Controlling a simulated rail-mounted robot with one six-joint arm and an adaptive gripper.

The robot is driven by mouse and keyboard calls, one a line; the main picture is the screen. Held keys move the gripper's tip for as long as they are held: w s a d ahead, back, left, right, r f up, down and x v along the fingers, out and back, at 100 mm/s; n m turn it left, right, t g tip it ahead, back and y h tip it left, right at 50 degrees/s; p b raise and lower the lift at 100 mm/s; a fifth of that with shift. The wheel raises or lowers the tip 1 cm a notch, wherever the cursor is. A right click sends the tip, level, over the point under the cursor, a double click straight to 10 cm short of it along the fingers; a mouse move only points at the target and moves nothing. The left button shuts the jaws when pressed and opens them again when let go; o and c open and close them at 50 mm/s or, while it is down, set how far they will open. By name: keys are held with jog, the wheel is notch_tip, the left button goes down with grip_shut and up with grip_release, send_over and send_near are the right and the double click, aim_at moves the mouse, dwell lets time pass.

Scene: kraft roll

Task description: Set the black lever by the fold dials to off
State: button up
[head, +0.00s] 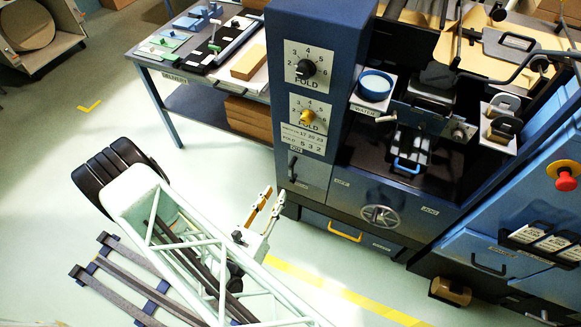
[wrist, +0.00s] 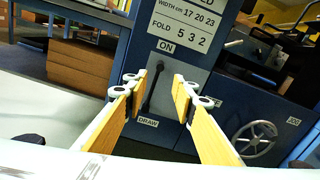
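The black lever (head: 292,168) sits on a grey plate on the blue machine column, below the fold dials. In the wrist view the lever (wrist: 153,90) shows between my two fingers, beyond them, under a label reading ON. It stands roughly upright, leaning slightly; its lower part is close to the left finger's outline. The black fold dial (head: 306,68) and the yellow fold dial (head: 308,117) are above. My gripper (head: 274,194) is open and empty, in front of and below the lever plate. In the wrist view its wood-coloured fingers (wrist: 162,82) are spread apart and appear clear of the lever.
A red stop button (head: 566,182) is at the right. A workbench (head: 152,62) with tools stands left of the column.

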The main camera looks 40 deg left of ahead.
aim_at(291, 167)
jog(key=shift+w, duration=0.2)
jog(key=shift+w+a+b, duration=0.15)
jog(key=shift+w+a, duration=0.3)
jog(key=shift+w, duration=1.75)
jog(key=shift+w+a+b, duration=0.2)
jog(key=shift+w+a, duration=0.25)
jog(key=shift+w, duration=1.7)
jog(key=shift+w+a+b, duration=0.15)
jog(key=shift+w+a, duration=0.3)
jog(key=shift+w, duration=1.75)
jog(key=shift+c, duration=0.7)
grip_shut()
